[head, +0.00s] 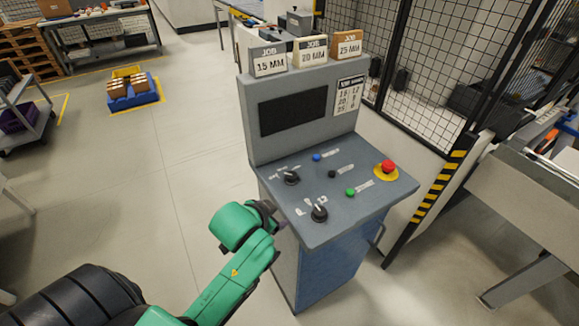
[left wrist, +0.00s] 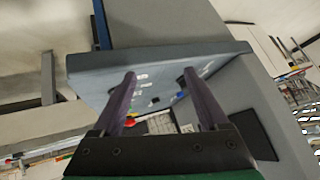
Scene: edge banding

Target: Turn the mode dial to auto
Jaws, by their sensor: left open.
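The grey control console (head: 300,235) has two black dials on its sloped top. One dial (head: 291,178) is at the upper left, and the other dial (head: 319,213) is nearer the front edge with white marks around it. The labels are too small to read, so I cannot tell which is the mode dial or its setting. My left gripper (head: 266,212) is at the console's left edge, apart from both dials. In the left wrist view my left gripper (left wrist: 158,76) is open and empty, facing the console top (left wrist: 110,72). My right gripper is out of view.
The panel also holds a blue button (head: 316,157), a black button (head: 332,173), a green button (head: 350,192) and a red mushroom button (head: 387,167). A dark screen (head: 293,111) stands behind them. A mesh fence (head: 430,70) is at the right.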

